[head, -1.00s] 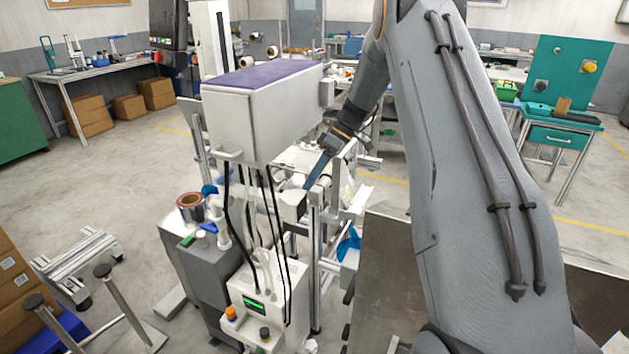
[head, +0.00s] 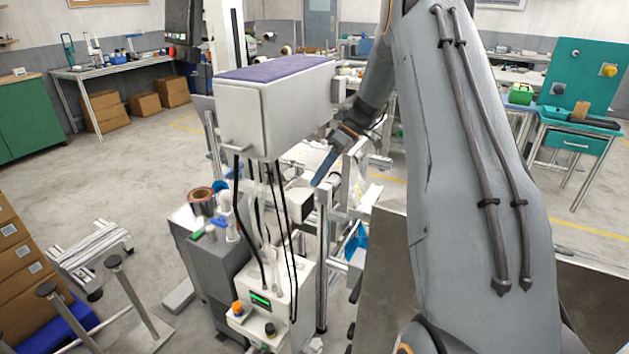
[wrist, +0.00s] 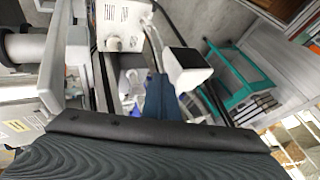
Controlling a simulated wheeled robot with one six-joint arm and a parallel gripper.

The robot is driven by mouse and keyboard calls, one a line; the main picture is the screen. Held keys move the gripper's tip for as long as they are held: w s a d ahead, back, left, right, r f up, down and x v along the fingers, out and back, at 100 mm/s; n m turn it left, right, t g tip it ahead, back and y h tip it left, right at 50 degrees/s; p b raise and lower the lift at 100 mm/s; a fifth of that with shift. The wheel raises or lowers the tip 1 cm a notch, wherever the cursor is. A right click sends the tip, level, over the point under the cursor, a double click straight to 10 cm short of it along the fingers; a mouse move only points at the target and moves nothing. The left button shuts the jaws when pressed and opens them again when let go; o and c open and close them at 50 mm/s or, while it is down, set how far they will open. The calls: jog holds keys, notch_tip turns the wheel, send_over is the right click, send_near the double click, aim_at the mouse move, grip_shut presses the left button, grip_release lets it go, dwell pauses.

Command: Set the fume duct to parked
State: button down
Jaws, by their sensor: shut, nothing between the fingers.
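My gripper (head: 322,170) is shut and empty, its blue fingers pointing down at the machine just right of the white box with a purple top (head: 272,100). In the wrist view the blue fingertips (wrist: 158,98) show at the middle. A pale block with a dark square face (wrist: 187,62) is close to their right; it may be the fume duct, but I cannot tell for sure. A white labelled box (wrist: 120,22) is above and left of the fingertips. I cannot tell whether the fingers touch anything.
Black cables (head: 262,215) hang below the purple-topped box. A grey cabinet (head: 215,265) with a copper-coloured reel (head: 201,200) stands left of the machine. A low metal stand (head: 90,250) and cardboard boxes (head: 22,262) are further left. Open floor lies behind them.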

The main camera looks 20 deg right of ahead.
jog(key=w+d+b+v, duration=0.1)
jog(key=b+v, duration=0.2)
jog(key=v, duration=0.8)
jog(key=shift+f, duration=0.35)
jog(key=s+a+f+m+h, duration=0.2)
jog(key=s+a, duration=0.4)
jog(key=s, duration=0.4)
jog(key=s+a+f+m+h, duration=0.3)
jog(key=s+a+f+m, duration=0.1)
jog(key=s, duration=0.6)
jog(key=s+a+f+m+t+h, duration=0.1)
jog(key=s+a+f+m+h, duration=0.1)
jog(key=s+a+f, duration=0.3)
jog(key=s+a+m, duration=0.1)
jog(key=s+a, duration=0.3)
jog(key=shift+s+f, duration=0.2)
jog(key=shift+s, duration=0.2)
